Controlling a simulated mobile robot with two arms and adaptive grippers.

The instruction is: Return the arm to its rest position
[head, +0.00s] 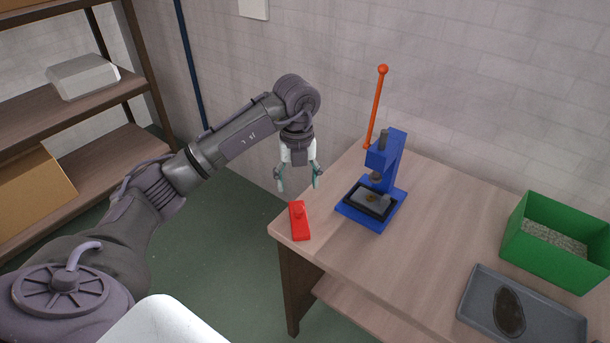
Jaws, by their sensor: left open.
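My left arm reaches in from the left. Its gripper (298,180) points down, open and empty, above the near left corner of the wooden table. A red block with a small knob on top (299,221) lies on the table just below the gripper, apart from it. My right gripper does not show.
A blue press (392,160) with a raised orange lever stands right of the gripper. A green bin (545,268) of grey pieces and a grey tray (480,296) with a dark oval patch are at the right. Wooden shelves (75,104) stand left.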

